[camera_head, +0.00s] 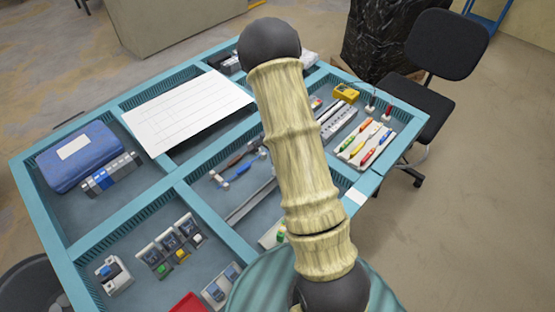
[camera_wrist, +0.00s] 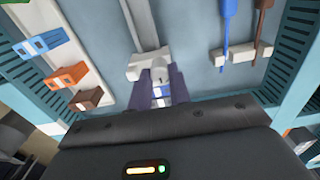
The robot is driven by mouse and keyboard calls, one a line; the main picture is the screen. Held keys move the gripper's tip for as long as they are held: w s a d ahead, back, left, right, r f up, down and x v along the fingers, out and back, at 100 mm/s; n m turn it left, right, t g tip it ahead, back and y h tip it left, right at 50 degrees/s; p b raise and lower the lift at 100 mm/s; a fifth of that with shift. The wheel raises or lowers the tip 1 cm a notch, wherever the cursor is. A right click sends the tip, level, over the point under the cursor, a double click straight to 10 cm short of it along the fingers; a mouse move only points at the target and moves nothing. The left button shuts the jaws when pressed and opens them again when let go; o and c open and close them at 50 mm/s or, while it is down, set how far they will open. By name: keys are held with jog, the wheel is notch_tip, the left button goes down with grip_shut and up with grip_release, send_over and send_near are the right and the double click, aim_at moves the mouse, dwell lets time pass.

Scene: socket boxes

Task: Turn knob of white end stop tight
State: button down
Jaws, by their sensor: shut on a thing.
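In the wrist view, the white end stop (camera_wrist: 136,68) sits at the near end of a pale rail (camera_wrist: 146,24). My gripper (camera_wrist: 161,78) has its two dark purple fingers close together at the end stop. They are shut on its small light knob (camera_wrist: 158,73), as far as I can tell. Small white and blue parts show between the fingers below the knob. The contact is small and partly hidden by the fingers. In the head view, my arm covers the gripper and the end stop, while part of the rail (camera_head: 250,205) shows left of the arm.
The teal divided table (camera_head: 60,240) holds a blue case (camera_head: 80,158), a white sheet (camera_head: 187,111), terminal blocks (camera_head: 168,246) and coloured screwdrivers (camera_head: 372,146). In the wrist view, orange and brown blocks (camera_wrist: 68,76) lie left and teal compartment walls (camera_wrist: 292,60) stand right. A black chair (camera_head: 425,90) stands beyond.

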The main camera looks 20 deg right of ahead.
dwell(0.3)
jog(key=c, duration=1.6)
grip_release()
jog(key=shift+o, duration=0.2)
jog(key=shift+r, duration=0.15)
notch_tip(320, 180, up, 17)
jog(key=b, duration=0.1)
jog(key=s+a+n+t, duration=0.2)
jog(key=s+a+n, duration=0.8)
jog(key=s+n, duration=0.3)
jog(key=shift+s+a+r+n+t, duration=0.2)
jog(key=shift+s+n+t, duration=0.15)
jog(key=shift+s, duration=0.85)
